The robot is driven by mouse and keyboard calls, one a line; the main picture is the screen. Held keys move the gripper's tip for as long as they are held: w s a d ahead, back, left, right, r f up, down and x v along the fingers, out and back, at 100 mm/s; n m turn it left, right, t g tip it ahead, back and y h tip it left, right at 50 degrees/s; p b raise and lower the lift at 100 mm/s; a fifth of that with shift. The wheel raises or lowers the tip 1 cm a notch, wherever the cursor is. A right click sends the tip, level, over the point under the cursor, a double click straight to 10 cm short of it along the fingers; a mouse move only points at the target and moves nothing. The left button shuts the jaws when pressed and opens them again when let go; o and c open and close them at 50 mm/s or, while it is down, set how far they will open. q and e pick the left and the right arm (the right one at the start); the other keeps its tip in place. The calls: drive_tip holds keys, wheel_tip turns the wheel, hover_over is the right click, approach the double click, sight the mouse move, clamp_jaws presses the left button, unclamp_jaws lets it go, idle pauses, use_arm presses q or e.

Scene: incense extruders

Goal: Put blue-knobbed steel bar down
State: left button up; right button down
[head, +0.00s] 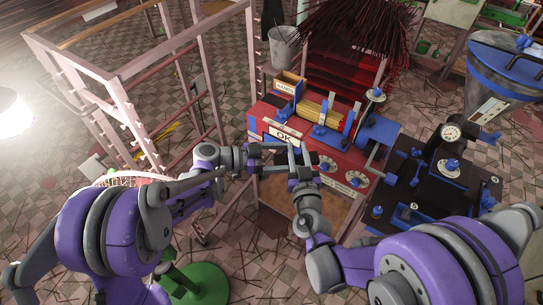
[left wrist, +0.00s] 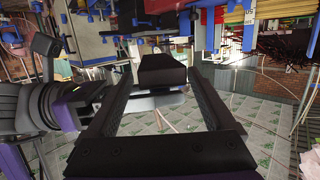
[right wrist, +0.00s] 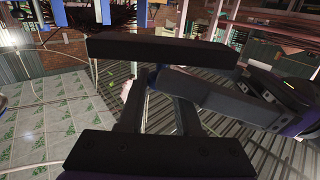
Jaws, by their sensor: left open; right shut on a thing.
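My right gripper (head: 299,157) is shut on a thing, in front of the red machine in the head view. A small blue part (right wrist: 153,76), apparently the bar's knob, shows between its fingers in the right wrist view. The rest of the steel bar is hidden or cannot be told apart from the fingers. My left gripper (head: 282,157) is open, its fingers apart, right beside the right gripper. In the left wrist view a black block, apparently a right gripper finger, sits between the left fingers; whether they touch cannot be told.
The red machine (head: 345,172) with blue parts stands just beyond both grippers. A black table (head: 420,195) with blue-knobbed parts and a gauge is at the right. A pink rack (head: 112,80) stands at the left, a steel hopper (head: 490,75) at upper right. Sticks litter the tiled floor.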

use_arm(q)
drive_tip(key=shift+w+d+f, duration=0.1)
drive_tip(key=shift+w+d, duration=0.05)
drive_tip(key=shift+d, duration=0.5)
drive_tip(key=c, duration=1.3)
clamp_jaws()
drive_tip(key=shift+w+a, duration=0.1)
drive_tip(key=shift+a, duration=0.05)
use_arm(e)
drive_tip(key=c, duration=0.8)
unclamp_jaws()
drive_tip(key=shift+o, duration=1.4)
